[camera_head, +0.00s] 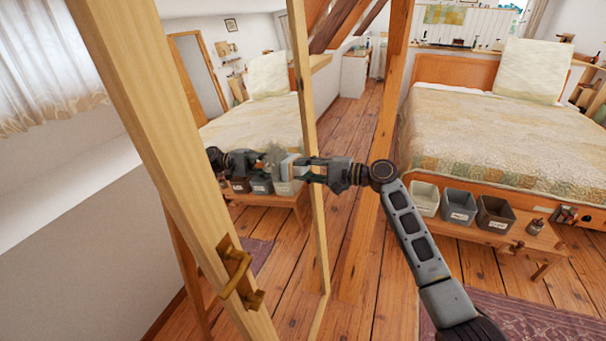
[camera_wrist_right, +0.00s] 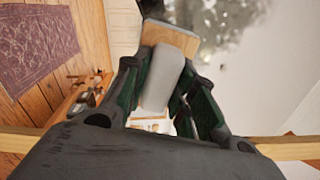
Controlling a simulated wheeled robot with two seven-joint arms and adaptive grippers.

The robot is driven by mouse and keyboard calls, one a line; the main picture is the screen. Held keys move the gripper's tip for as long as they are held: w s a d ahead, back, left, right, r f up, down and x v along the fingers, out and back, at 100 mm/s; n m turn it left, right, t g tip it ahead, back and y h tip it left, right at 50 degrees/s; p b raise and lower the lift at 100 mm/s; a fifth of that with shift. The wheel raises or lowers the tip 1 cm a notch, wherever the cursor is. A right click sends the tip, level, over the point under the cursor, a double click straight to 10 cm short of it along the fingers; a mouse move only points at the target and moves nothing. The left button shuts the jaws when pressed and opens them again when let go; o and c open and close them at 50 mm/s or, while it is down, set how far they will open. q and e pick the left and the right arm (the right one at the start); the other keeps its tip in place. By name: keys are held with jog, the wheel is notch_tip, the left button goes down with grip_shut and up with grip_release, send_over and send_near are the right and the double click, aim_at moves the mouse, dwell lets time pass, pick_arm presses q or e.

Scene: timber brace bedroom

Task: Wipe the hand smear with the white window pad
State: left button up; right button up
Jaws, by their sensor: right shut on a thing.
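My right gripper (camera_head: 312,172) reaches in from the right, in front of the tall wood-framed mirror door (camera_head: 150,130). It is shut on the white window pad (camera_head: 288,174), whose face is turned left to the glass. In the right wrist view the pad (camera_wrist_right: 162,78) is a pale grey block with a tan board at its far end, between the fingers of my right gripper (camera_wrist_right: 160,95). The hand smear (camera_head: 273,153) is a cloudy grey patch on the glass by the pad. It also shows in the wrist view (camera_wrist_right: 225,22), beyond the pad. I cannot tell whether the pad touches the glass. My left gripper is out of view.
The glass reflects my arm, a bed and bins. The door has a brass handle (camera_head: 237,275). At right a bed (camera_head: 500,130) stands behind a low bench (camera_head: 545,240) with bins (camera_head: 458,206) and small bottles. A timber post (camera_head: 385,110) rises behind my arm.

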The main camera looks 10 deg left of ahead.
aim_at(292, 161)
jog(key=shift+w+b, duration=0.3)
jog(key=shift+w, duration=0.4)
jog(key=shift+r, duration=0.1)
jog(key=shift+a+r+p, duration=0.15)
jog(key=shift+r+p, duration=1.15)
jog(key=shift+r, duration=0.25)
jog(key=shift+s, duration=0.1)
jog(key=shift+s+a+p, duration=0.2)
jog(key=shift+s+p, duration=1.1)
jog(key=shift+s, duration=0.1)
jog(key=shift+s+f, duration=0.1)
jog(key=shift+s, duration=0.2)
